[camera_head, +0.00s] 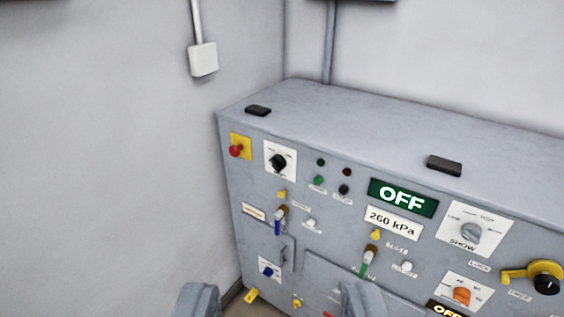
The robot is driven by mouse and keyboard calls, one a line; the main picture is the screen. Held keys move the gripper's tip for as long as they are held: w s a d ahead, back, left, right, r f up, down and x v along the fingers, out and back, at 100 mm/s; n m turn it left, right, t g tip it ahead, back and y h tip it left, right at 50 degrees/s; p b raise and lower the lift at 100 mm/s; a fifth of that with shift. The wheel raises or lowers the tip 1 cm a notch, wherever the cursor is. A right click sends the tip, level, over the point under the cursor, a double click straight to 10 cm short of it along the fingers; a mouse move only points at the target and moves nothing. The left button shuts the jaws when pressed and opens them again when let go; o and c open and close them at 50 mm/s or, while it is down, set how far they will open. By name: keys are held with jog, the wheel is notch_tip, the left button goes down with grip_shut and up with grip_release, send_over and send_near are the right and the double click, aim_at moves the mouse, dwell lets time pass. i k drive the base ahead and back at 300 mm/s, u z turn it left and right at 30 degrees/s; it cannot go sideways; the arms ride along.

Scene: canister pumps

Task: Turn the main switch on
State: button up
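A grey control cabinet (330,125) fills the right and lower part of the view. Its front carries several rotary switches: a black knob (278,162) on a white plate at the upper left, a grey knob (471,233) on a plate reading SHOW, an orange knob (462,296) below it, and a black knob with a yellow handle (545,284) at the right edge. I cannot read which is the main switch. A green display (403,198) reads OFF. My gripper (280,302) shows two grey fingers wide apart at the bottom edge, open, with nothing between them.
A red button on a yellow plate (236,149) is at the cabinet's left edge. Blue-handled (278,222) and green-handled (368,262) levers stick out of the front. Black blocks (444,166) lie on top. White walls stand behind and left, with a wall box (203,59).

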aim_at(278, 163)
jog(key=i, duration=0.85)
jog(key=u, duration=0.05)
